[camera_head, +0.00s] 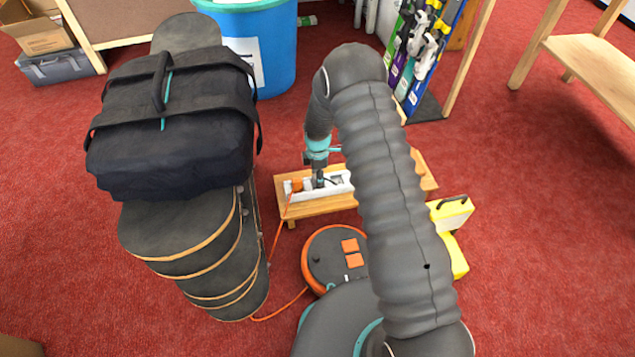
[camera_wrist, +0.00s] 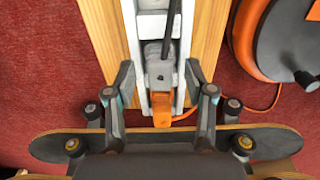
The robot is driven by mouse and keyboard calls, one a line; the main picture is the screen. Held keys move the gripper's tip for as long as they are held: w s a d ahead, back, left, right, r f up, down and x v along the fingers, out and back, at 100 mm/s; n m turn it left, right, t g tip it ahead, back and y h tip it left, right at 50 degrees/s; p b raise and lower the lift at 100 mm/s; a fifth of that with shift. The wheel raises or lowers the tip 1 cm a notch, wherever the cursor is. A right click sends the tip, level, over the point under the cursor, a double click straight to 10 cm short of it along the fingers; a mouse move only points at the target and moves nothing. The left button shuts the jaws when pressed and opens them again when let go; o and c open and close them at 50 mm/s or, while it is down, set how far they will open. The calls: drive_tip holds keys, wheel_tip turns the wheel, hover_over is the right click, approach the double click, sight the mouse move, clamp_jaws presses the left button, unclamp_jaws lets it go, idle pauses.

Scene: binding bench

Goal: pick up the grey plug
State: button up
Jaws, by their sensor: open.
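A white power strip (camera_head: 344,188) lies on a low wooden bench (camera_head: 313,207); the strip also shows in the wrist view (camera_wrist: 180,97). What looks like the grey plug (camera_wrist: 159,72) sits in the strip, with a dark cable rising from it. An orange plug (camera_wrist: 161,104) sits just below it in the wrist view and at the strip's left end in the head view (camera_head: 297,185). My gripper (camera_wrist: 160,76) is open over the strip, one finger on each side of the grey plug. The head view shows my gripper (camera_head: 318,181) pointing down there; it hides part of the strip.
An orange cable runs to a cable reel (camera_head: 332,258) in front of the bench. Stacked skateboards (camera_head: 180,235) with a black bag (camera_head: 175,135) stand left. A yellow case (camera_head: 452,213) is right. A blue bin (camera_head: 270,50) and a ski rack stand behind.

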drive_tip(key=shift+f, duration=0.7)
clamp_jaws()
drive_tip(key=shift+r, duration=0.1)
drive_tip(key=shift+r, duration=0.55)
drive_tip(key=r, duration=0.1)
drive_tip(key=d+r, duration=0.1)
drive_tip(key=r, duration=0.1)
drive_tip(key=shift+s+r, duration=0.15)
drive_tip(key=shift+r, duration=0.1)
drive_tip(key=s+d+r, duration=0.3)
drive_tip(key=d+r, duration=0.3)
drive_tip(key=d, duration=0.4)
drive_tip(key=shift+s+r, duration=0.15)
drive_tip(key=shift+s, duration=0.1)
